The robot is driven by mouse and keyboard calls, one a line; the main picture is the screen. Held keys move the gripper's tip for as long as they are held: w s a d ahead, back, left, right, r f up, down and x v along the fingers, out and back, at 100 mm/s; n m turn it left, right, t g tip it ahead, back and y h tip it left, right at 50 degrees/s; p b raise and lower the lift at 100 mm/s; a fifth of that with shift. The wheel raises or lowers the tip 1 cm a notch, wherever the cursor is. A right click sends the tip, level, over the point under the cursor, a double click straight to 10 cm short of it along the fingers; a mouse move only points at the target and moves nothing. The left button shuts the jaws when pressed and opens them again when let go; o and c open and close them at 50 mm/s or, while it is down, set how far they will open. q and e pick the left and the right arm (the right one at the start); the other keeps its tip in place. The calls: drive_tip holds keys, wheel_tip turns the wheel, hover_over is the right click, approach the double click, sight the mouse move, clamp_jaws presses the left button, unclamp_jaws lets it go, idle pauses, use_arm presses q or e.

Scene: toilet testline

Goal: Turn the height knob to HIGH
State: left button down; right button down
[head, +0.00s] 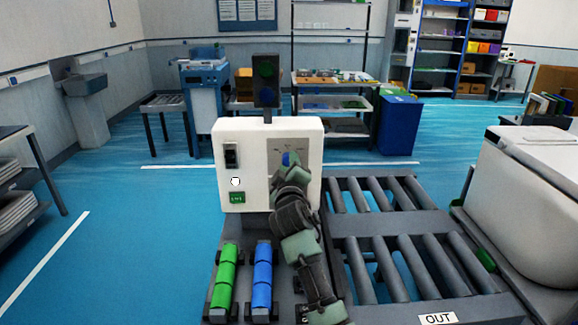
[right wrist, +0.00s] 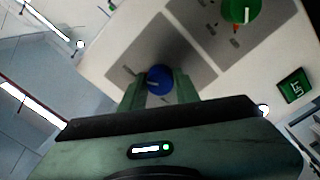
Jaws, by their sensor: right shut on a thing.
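A white control box (head: 240,150) stands in the middle of the head view. A blue knob (head: 286,159) sits on the grey panel on its right half, partly hidden by my right gripper (head: 289,170). In the right wrist view the blue knob (right wrist: 158,78) lies between the two fingers of my right gripper (right wrist: 159,90), which is shut on it. A pale pointer mark shows on the knob. The panel's lettering is too small to read, so I cannot tell which mark is HIGH. My left gripper is not in view.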

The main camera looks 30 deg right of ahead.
drive_tip(key=c, duration=1)
unclamp_jaws()
drive_tip(key=shift+c, duration=0.2)
drive_tip(key=b+v, duration=0.1)
drive_tip(key=v, duration=0.6)
drive_tip(key=shift+s+a, duration=0.25)
drive_tip(key=shift+s, duration=0.1)
drive_tip(key=shift+f, duration=0.15)
